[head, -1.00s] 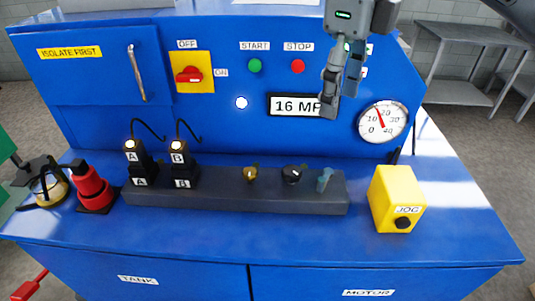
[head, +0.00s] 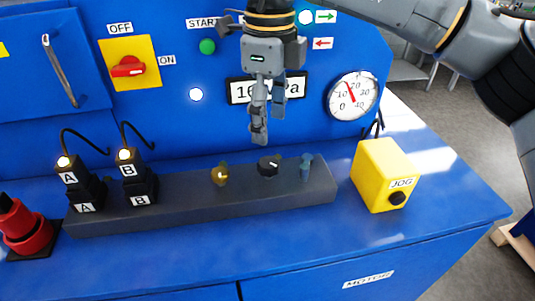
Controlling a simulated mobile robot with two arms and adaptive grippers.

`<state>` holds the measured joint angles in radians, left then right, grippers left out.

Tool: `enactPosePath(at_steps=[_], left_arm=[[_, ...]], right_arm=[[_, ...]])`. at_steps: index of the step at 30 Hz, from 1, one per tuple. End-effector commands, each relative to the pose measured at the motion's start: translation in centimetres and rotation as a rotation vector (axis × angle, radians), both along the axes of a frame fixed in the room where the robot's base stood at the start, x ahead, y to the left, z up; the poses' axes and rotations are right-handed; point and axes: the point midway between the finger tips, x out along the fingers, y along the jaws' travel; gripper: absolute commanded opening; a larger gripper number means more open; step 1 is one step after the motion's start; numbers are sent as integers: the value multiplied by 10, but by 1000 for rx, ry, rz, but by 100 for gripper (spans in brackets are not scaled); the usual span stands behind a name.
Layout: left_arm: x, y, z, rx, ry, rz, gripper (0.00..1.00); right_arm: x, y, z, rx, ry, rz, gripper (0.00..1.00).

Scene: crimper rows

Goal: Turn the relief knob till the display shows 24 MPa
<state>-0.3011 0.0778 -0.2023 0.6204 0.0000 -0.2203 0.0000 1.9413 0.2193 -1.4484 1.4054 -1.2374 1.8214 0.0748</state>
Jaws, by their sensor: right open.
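The display (head: 237,92) on the blue panel is partly covered by my right gripper; a leading 1 and a final "Pa" show. The manifold block (head: 200,204) carries a brass knob (head: 220,175), a black knob (head: 268,167) with a white mark, and a blue-grey lever-like knob (head: 306,167). None has a readable label, so I cannot tell which is the relief knob. My right gripper (head: 268,128) is open and empty, pointing down above the black knob and apart from it. My left gripper is out of view.
A yellow JOG box (head: 377,172) stands right of the manifold. Two black connectors, A (head: 80,182) and B (head: 136,175), with cables rise at its left end. A red fitting (head: 20,227) is at far left. A round gauge (head: 353,95) is on the panel. The front bench top is clear.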

Motion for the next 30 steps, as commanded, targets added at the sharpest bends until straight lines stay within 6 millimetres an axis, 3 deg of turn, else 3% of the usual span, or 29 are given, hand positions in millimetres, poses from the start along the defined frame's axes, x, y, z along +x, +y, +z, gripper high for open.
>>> enactPosePath(at_steps=[6,12,18,25,26,30], left_arm=[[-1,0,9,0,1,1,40],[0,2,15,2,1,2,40],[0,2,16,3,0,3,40],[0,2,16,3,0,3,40],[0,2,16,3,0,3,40],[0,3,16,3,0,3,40]], right_arm=[[0,0,-46,-2,3,1,61],[0,0,-75,0,1,1,61],[0,1,-87,0,1,1,61],[0,0,-87,1,0,1,61],[0,0,-87,1,0,1,59],[0,0,-87,1,0,1,30]])
